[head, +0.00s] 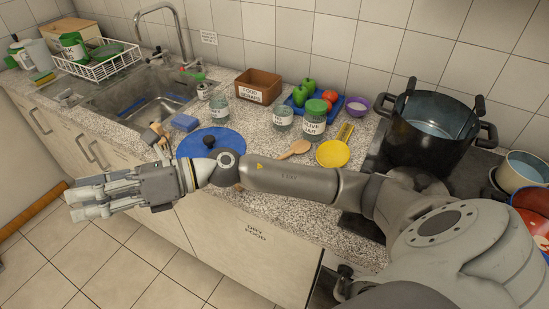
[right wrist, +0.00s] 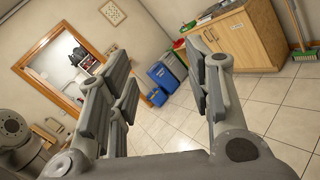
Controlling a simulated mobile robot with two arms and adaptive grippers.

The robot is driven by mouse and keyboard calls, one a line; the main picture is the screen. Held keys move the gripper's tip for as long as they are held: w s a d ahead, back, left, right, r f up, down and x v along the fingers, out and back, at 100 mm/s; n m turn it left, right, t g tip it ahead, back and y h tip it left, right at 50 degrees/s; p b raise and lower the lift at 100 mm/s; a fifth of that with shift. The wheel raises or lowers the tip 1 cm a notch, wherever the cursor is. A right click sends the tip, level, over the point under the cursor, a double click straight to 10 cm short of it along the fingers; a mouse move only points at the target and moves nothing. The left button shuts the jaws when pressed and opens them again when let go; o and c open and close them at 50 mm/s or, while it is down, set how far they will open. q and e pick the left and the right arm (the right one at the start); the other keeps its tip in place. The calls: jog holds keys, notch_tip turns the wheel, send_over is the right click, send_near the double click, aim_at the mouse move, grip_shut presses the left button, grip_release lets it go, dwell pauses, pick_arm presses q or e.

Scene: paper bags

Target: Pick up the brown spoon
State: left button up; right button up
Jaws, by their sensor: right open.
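The brown spoon (head: 298,147) lies on the granite counter just behind my right forearm in the head view. Its bowl is at the upper right and its handle runs down to the left toward my arm. My right gripper (head: 82,197) is at the far left of the head view, out in front of the counter over the floor, well away from the spoon. It is open with nothing between its fingers, as the right wrist view (right wrist: 160,78) also shows. The spoon does not show in the right wrist view. My left gripper is not in view.
A yellow strainer (head: 333,153) lies right of the spoon, glass jars (head: 314,121) behind it, and a blue lid (head: 205,139) to the left. A black pot (head: 431,130) stands at the right. A sink (head: 135,95) is at the left. Open floor (right wrist: 163,128) shows beyond my right fingers.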

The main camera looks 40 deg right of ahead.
jog(key=w+d+f+n+g+h, duration=0.2)
jog(key=d+f+n+g+h, duration=0.2)
jog(key=d+f+n+h, duration=0.65)
jog(key=w+d+m+g+h, duration=0.1)
jog(key=d+h, duration=0.7)
jog(key=d, duration=1.8)
notch_tip(320, 180, down, 4)
jog(key=shift+w+f+p, duration=0.15)
jog(key=shift+f+p, duration=0.05)
jog(key=shift+p, duration=0.4)
jog(key=shift+w+a+f+p, duration=0.1)
jog(key=shift+a+f+p, duration=0.1)
jog(key=shift+f+p, duration=0.3)
jog(key=f, duration=0.2)
jog(key=f+p, duration=0.1)
jog(key=shift+w+a+f, duration=0.15)
jog(key=shift+w+f, duration=0.05)
jog(key=shift+f, duration=0.55)
jog(key=shift+r, duration=0.1)
grip_shut()
